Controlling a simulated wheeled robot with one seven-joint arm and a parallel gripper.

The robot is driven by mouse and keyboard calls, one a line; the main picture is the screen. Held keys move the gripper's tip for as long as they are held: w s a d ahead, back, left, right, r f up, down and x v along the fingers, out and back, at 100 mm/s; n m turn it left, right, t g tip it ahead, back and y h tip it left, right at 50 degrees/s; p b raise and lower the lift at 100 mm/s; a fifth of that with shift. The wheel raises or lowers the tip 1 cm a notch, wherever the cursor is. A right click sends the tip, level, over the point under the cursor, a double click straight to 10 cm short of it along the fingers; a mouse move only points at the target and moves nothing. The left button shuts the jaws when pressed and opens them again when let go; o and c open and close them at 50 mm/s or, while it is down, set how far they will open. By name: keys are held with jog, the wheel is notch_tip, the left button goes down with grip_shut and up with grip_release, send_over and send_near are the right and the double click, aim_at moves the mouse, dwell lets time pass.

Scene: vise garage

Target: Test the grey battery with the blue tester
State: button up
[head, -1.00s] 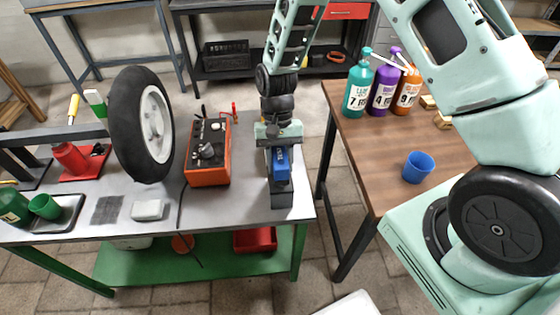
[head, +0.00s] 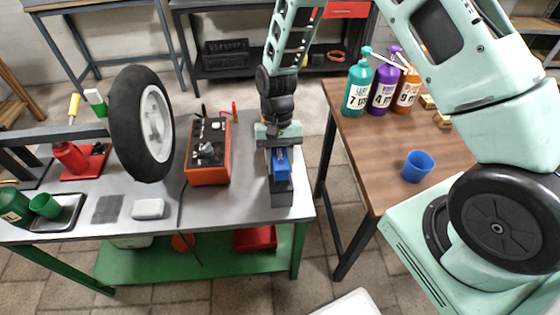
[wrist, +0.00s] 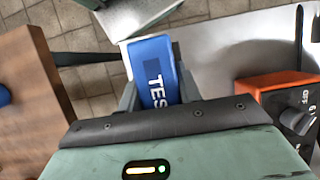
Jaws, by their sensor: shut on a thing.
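The blue tester (head: 281,164), a small box, hangs in my gripper (head: 280,172) at the right end of the grey workbench. In the wrist view, the tester (wrist: 153,70) shows white letters reading "TES". My gripper (wrist: 156,88) is shut on it, with a grey finger on each side. A dark grey block (head: 282,199), perhaps the grey battery, shows just below the tester in the head view. I cannot tell whether they touch. The tester hides what lies under it in the wrist view.
An orange box (head: 208,168) with a dial stands left of my gripper, and a wheel (head: 142,124) beyond it. A wooden table (head: 385,150) at the right holds a blue cup (head: 418,166) and several bottles. Between them is a gap of floor.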

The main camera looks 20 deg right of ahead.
aim_at(281, 160)
jog(key=shift+f, duration=0.25)
jog(key=shift+f+b, duration=0.35)
jog(key=shift+b, duration=0.05)
jog(key=shift+f, duration=0.5)
dwell(0.9)
dwell(1.3)
jog(key=o, duration=1.7)
jog(key=shift+r+p, duration=3.15)
jog(key=shift+r, duration=0.85)
